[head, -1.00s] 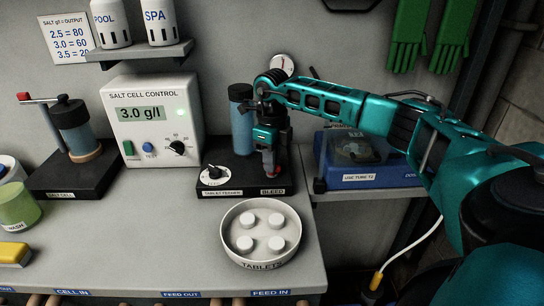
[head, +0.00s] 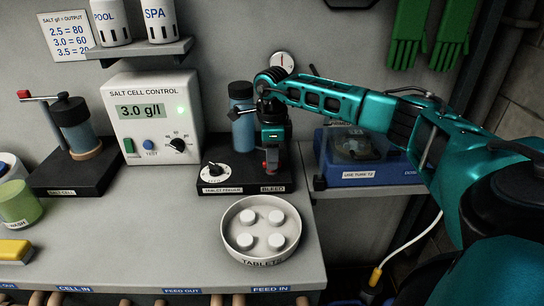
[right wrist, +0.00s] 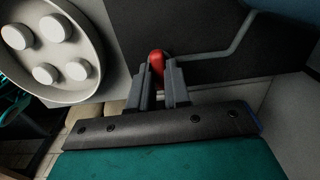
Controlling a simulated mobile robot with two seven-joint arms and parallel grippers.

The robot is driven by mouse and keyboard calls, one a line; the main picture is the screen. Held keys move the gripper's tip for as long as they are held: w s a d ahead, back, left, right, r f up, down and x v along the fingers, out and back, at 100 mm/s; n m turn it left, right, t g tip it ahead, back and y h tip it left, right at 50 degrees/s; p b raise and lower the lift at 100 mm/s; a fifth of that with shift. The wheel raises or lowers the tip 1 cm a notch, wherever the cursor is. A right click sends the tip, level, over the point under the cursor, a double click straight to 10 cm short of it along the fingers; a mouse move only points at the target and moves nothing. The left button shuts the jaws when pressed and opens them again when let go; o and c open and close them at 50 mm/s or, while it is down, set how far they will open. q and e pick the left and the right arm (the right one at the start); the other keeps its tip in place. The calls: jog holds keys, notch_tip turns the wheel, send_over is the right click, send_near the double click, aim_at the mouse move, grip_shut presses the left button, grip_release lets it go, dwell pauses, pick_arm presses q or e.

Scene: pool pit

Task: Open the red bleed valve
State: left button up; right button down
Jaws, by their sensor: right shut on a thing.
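The red bleed valve (head: 271,168) sits above the BLEED label (head: 272,188) on the black base of the tablet feeder (head: 242,120). My right gripper (head: 271,160) reaches down over it from above and is shut on it. In the right wrist view the red valve end (right wrist: 157,61) shows between the two grey fingertips (right wrist: 162,76). A grey pipe runs to the right beyond it. Most of the valve is hidden by the fingers. My left gripper is not in view.
A white bowl of tablets (head: 225,236) stands in front of the feeder. A black-and-white dial (head: 214,172) is left of the valve. The salt cell control box (head: 152,145) stands further left. A blue-cased device (head: 372,179) is on the lower shelf at right.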

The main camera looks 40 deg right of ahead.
jog(key=shift+r, duration=0.1)
jog(key=c, duration=1.1)
grip_release()
notch_tip(320, 180, up, 13)
jog(key=shift+f, duration=0.1)
jog(key=shift+s, duration=0.1)
